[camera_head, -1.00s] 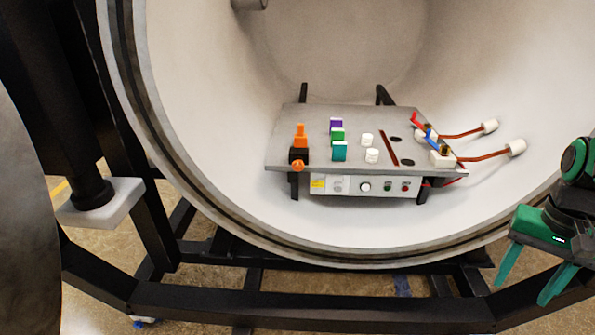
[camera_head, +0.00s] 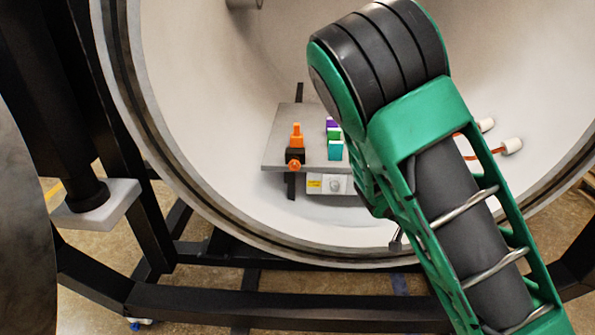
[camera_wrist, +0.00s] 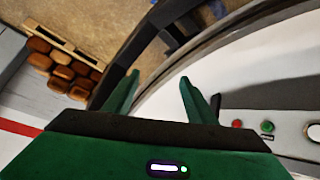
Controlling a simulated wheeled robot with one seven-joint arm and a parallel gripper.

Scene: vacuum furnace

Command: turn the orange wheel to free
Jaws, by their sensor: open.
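The orange wheel (camera_head: 294,166) is at the front left edge of the grey table, on a black block (camera_head: 295,155) with an orange upright part (camera_head: 297,136) above it. In the head view my arm hides the right part of the table, and my gripper is hidden behind it. In the wrist view my gripper (camera_wrist: 157,95) is open and empty, its two green fingers apart near the rim of the chamber. The wheel does not show in the wrist view.
The grey table (camera_head: 285,120) stands inside the round white chamber (camera_head: 200,90). Purple, green and teal blocks (camera_head: 335,150) stand right of the wheel. The front panel's red button (camera_wrist: 237,124) and green button (camera_wrist: 267,127) lie right of my gripper. The chamber rim (camera_head: 180,190) curves around the opening.

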